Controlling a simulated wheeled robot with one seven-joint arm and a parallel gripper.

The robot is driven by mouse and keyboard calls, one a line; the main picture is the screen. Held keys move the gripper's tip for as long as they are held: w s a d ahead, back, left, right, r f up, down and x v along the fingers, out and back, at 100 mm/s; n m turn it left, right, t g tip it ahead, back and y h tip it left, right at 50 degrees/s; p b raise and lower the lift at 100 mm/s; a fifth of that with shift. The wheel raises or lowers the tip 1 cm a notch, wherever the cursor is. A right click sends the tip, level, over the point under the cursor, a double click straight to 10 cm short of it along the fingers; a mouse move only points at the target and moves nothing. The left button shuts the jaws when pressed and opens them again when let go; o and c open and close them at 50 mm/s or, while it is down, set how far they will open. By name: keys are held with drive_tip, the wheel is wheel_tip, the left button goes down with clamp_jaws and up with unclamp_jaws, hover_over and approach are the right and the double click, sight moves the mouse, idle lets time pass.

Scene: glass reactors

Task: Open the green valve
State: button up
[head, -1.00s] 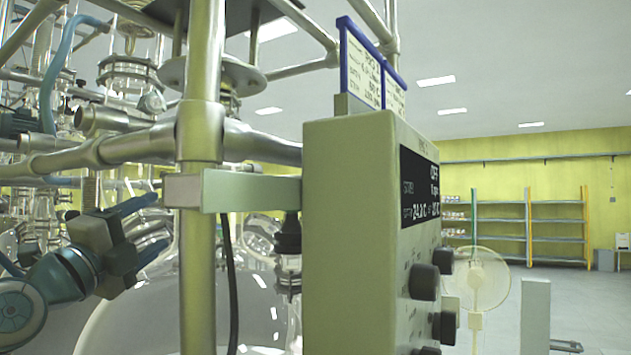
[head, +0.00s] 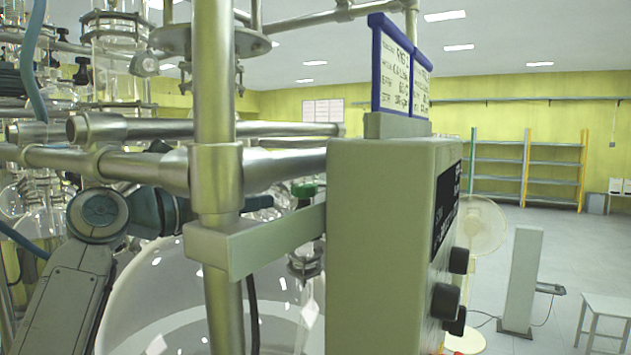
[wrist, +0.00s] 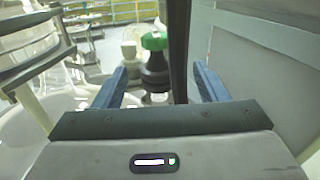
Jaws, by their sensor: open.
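The green valve has a green knob (head: 305,190) on a dark stem, above the large round glass vessel and just left of the control box. In the wrist view the green knob (wrist: 154,41) stands ahead of my gripper (wrist: 160,84), between the lines of its two blue fingers and beyond their tips. The fingers are spread apart with nothing gripped. In the head view my gripper (head: 262,202) is largely hidden behind the metal post, with a fingertip showing on its right, pointing toward the valve.
The metal post (head: 214,90) and its bracket (head: 262,245) stand in front of the valve. The control box (head: 385,240) is close on the right. A dark vertical cable (wrist: 179,50) shows between the fingers in the wrist view. The glass vessel (head: 150,300) lies below.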

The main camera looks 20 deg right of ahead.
sight(294, 191)
drive_tip(key=p+x, duration=0.1)
drive_tip(key=x, duration=0.3)
drive_tip(key=p+x, duration=0.1)
drive_tip(key=x, duration=0.4)
drive_tip(key=p+x, duration=0.1)
drive_tip(key=x, duration=0.3)
drive_tip(key=shift+w+d+r+p, duration=0.1)
drive_tip(key=shift+w+p, duration=0.3)
drive_tip(key=shift+w, duration=0.05)
drive_tip(key=shift+t, duration=0.3)
drive_tip(key=c, duration=1)
